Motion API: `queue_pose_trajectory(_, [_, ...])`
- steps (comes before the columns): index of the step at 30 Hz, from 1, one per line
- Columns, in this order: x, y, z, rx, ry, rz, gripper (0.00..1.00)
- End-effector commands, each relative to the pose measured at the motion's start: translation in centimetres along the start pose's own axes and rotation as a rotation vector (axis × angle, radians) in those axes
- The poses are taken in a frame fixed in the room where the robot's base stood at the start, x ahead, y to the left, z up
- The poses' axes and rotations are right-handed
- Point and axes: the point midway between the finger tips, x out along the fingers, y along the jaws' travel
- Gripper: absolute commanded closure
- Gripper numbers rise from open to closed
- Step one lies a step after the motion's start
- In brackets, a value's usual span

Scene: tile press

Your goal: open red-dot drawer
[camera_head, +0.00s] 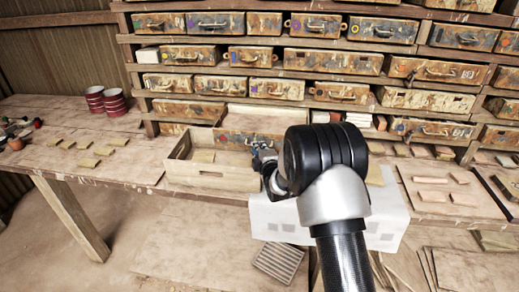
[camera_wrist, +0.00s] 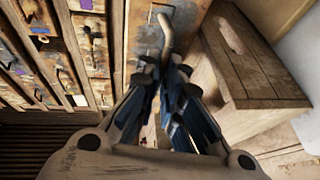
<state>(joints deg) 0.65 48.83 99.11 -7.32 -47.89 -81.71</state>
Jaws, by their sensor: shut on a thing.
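The drawer in my gripper has a worn, paint-stained front (camera_head: 236,139) in the lower part of the rack. Behind this front a pale opening shows, so the drawer looks pulled partly out. My gripper (camera_head: 262,160) is at the right part of this front, partly hidden by my wrist. In the wrist view, a curved metal handle (camera_wrist: 165,32) runs down between the fingertips of my gripper (camera_wrist: 160,68), which are shut on it.
A wooden crate (camera_head: 212,179) stands on the bench right in front of the drawer; it shows close to my fingers in the wrist view (camera_wrist: 255,82). Red-and-white cups (camera_head: 105,102) and several tiles lie left. A white box (camera_head: 275,222) is below my wrist. More drawers surround it.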

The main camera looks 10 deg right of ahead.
Motion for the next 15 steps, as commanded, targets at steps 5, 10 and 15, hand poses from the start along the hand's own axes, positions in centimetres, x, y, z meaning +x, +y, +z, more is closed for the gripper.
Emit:
queue_pose_trajectory(5, [-0.09,-0.70,-0.23,-0.002,0.004,-0.014,0.83])
queue_pose_trajectory(10, [-0.05,-0.46,-0.14,-0.001,0.003,-0.009,0.73])
queue_pose_trajectory(15, [-0.03,-0.30,-0.08,-0.001,0.002,-0.006,0.73])
